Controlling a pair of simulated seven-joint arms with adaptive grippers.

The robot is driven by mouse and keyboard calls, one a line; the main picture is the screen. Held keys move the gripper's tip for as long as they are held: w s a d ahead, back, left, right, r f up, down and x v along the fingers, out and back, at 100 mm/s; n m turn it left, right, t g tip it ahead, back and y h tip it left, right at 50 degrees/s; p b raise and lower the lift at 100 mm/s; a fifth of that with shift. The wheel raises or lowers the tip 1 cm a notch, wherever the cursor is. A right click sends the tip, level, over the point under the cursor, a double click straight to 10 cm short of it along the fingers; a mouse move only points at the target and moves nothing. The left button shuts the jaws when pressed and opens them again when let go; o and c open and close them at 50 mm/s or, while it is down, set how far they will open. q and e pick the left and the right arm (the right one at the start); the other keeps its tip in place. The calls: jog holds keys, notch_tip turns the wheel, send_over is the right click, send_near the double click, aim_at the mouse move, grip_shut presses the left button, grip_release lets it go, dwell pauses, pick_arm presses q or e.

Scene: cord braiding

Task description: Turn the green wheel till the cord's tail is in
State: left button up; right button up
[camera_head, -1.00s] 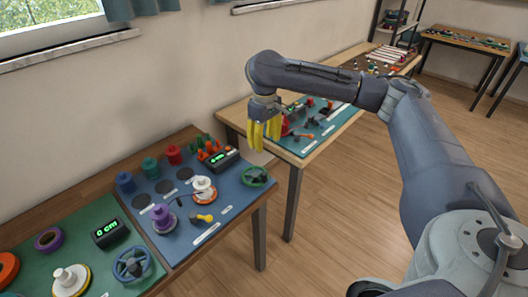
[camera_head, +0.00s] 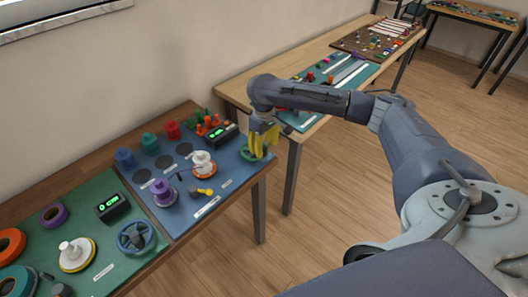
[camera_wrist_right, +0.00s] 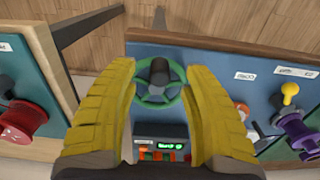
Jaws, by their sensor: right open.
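The green wheel (camera_head: 243,154) sits at the right end of the blue board, partly hidden behind my right gripper in the head view. In the right wrist view the wheel (camera_wrist_right: 158,103), with a dark knob, lies between and beyond the fingertips. My right gripper (camera_head: 263,151) is open, its yellow fingers pointing down over the wheel; the wrist view shows the fingers (camera_wrist_right: 160,72) apart with nothing held. A thin dark cord (camera_head: 181,178) runs near the purple spool (camera_head: 162,192) and the white spool (camera_head: 202,162); its tail is too small to make out. My left gripper is out of view.
A black box with a green display (camera_head: 219,136) stands beside the wheel. Blue, teal and red spools (camera_head: 172,129) line the back. Another board with a blue wheel (camera_head: 137,239) is at left.

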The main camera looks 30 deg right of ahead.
aim_at(264, 148)
jog(key=shift+f, duration=1.55)
grip_shut()
